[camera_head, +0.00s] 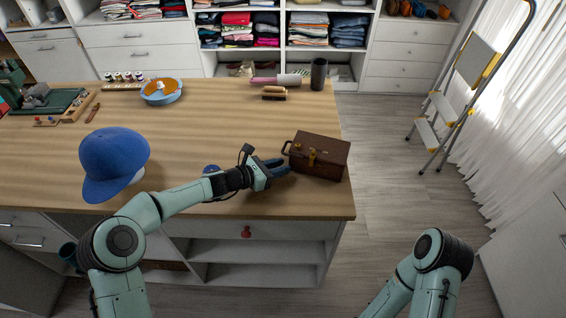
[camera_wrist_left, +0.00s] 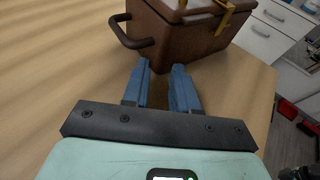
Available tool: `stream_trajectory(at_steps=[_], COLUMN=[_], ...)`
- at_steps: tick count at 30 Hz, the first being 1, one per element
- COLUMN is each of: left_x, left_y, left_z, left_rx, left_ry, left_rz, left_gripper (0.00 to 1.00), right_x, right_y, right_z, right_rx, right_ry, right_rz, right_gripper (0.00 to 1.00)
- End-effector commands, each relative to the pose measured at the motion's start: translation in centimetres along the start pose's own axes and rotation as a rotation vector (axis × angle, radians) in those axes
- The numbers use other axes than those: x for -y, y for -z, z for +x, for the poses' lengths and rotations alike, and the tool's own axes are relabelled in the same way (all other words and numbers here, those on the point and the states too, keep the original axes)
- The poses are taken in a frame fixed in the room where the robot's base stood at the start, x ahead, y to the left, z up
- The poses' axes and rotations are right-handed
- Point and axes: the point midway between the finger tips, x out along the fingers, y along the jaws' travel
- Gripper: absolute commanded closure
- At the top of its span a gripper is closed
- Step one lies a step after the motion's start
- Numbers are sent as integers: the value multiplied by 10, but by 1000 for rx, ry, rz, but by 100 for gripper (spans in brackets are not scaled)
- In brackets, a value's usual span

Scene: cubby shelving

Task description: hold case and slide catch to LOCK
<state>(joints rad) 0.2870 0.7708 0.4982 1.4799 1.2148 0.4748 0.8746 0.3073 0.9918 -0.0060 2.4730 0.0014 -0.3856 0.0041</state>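The case (camera_head: 325,160) is a brown box near the right edge of the wooden table, with brass fittings and a dark handle (camera_head: 287,147) on its left end. A brass catch (camera_head: 311,158) sits on its near face; its position marking is too small to read. My left gripper (camera_head: 280,166) points at the case's lower left end. In the left wrist view its two blue fingers (camera_wrist_left: 162,67) are apart with nothing between them, and the case (camera_wrist_left: 180,40) stands just beyond the tips. Contact cannot be told. The catch shows partly there too (camera_wrist_left: 225,15). My right gripper is out of view.
A blue cap (camera_head: 112,160) lies left on the table (camera_head: 210,125). A small blue object (camera_head: 211,169) lies by my left forearm. A brush (camera_head: 275,93), a dark cylinder (camera_head: 319,74) and a blue round dish (camera_head: 161,95) stand farther back. The table middle is clear.

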Motion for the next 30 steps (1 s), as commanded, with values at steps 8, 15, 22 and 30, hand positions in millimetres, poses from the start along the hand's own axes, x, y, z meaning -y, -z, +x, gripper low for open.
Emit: stream_trajectory(at_steps=[8, 15, 22, 30], left_x=[0, -2, -1, 0], left_y=[0, 0, 0, 0], left_z=[-10, -57, -101, -120], left_rx=[0, -2, -2, 0], left_ry=[-1, -5, -4, 0], left_rz=[0, 1, 1, 0], left_gripper=[72, 72, 72, 72], right_x=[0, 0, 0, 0], right_y=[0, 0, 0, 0], right_z=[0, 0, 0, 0], right_rx=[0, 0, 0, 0], right_ry=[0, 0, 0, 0], right_rz=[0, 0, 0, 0], right_gripper=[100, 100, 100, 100])
